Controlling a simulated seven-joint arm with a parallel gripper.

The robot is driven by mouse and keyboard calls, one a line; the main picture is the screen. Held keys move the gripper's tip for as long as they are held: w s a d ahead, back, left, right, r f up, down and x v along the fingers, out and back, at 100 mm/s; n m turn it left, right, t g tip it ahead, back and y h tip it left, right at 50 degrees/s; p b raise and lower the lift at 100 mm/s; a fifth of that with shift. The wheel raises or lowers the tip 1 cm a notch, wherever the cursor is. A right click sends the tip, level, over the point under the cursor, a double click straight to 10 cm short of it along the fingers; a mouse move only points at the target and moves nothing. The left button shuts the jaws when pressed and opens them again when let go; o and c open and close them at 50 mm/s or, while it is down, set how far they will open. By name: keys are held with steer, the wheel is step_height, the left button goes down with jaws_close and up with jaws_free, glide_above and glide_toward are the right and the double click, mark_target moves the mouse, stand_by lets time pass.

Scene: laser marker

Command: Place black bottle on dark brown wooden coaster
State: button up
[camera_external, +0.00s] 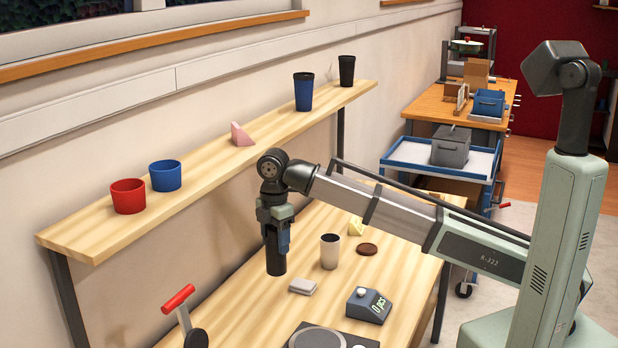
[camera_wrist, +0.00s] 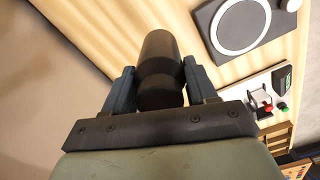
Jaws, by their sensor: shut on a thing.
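My gripper (camera_external: 276,222) is shut on the black bottle (camera_external: 275,257), which hangs upright below it in the external view. In the wrist view the black bottle (camera_wrist: 160,62) sits between the two fingers of my gripper (camera_wrist: 155,85). The bottle appears to be held above the wooden table (camera_external: 240,290); whether its base touches the table is hard to tell. The dark brown round coaster (camera_external: 367,249) lies flat on the table to the right of the bottle, beyond a white cup. Nothing stands on the coaster.
A yellow wedge (camera_external: 356,226), a grey block (camera_external: 303,286), a counter box (camera_external: 369,305) and a scale-like device (camera_external: 318,337) are nearby. A shelf (camera_external: 215,170) with cups runs along the wall.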

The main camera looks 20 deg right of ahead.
steer(key=w+d, duration=0.8)
steer(key=d, duration=0.5)
steer(key=w+d+r, duration=0.1)
steer(key=w+d, duration=0.8)
steer(key=d, duration=0.4)
steer(key=w+d, duration=0.8)
steer(key=d, duration=0.5)
step_height(320, 180, down, 15)
steer(key=shift+w+d+m, duration=0.25)
steer(key=shift+d+m, duration=0.05)
steer(key=shift+m, duration=0.1)
steer(key=shift+f, duration=0.1)
steer(key=o, duration=1.1)
